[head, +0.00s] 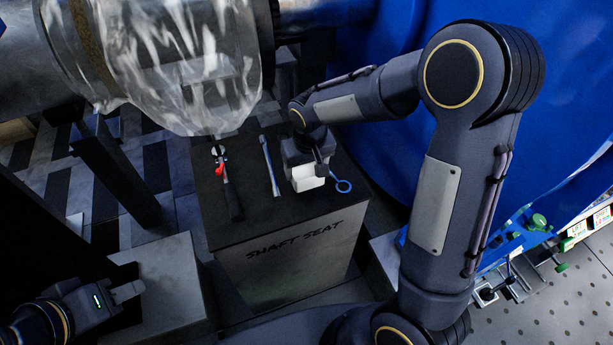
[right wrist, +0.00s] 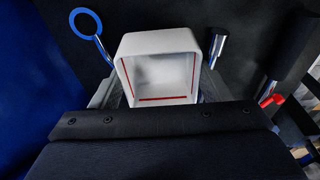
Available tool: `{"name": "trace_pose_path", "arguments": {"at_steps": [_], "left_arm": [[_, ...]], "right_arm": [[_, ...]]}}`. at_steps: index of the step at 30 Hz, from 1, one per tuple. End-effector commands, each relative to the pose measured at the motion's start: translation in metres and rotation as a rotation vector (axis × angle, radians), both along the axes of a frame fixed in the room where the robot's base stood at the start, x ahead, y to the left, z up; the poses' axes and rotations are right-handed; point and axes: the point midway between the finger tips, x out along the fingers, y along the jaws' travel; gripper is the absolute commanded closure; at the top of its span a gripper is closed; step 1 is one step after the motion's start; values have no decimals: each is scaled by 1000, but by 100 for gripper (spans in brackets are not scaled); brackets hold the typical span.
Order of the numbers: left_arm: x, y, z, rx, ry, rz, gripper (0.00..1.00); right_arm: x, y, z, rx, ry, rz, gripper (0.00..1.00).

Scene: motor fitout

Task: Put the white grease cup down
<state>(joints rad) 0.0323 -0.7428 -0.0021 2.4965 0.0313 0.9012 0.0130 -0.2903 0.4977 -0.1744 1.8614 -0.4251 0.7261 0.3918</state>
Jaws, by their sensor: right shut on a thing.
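The white grease cup (head: 307,182) is at the right part of the top of the dark stand marked SHAFT SEAT (head: 295,262). In the right wrist view the cup (right wrist: 158,41) is a square white box with its open mouth towards the camera and red lines inside. My right gripper (head: 307,168) is shut on the cup from above; its fingers are mostly hidden. Whether the cup's base touches the stand top cannot be told. My left gripper (head: 128,292) is at the lower left, away from the stand; its finger gap is unclear.
On the stand, a blue-ringed tool (head: 342,185) lies close right of the cup. A silver bar-like tool (head: 269,165) and a red-and-black tool (head: 228,185) lie to its left. A large shaft under clear wrap (head: 175,65) hangs behind. A blue housing (head: 370,125) stands right.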

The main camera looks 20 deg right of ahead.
Motion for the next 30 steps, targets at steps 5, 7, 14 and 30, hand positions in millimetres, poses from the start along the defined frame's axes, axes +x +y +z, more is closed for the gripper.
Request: {"name": "trace_pose_path", "arguments": {"at_steps": [5, 7, 14, 30], "left_arm": [[0, 0, -5, 0, 0, 0, 64], [0, 0, -5, 0, 0, 0, 64], [0, 0, -5, 0, 0, 0, 64], [0, 0, -7, 0, 0, 0, 64]], "right_arm": [[-5, 0, -28, -1, 4, 1, 52], [-5, 0, -34, -1, 3, 0, 52], [-4, 1, -35, 0, 0, 0, 52], [-4, 1, -38, 0, 1, 1, 8]]}}
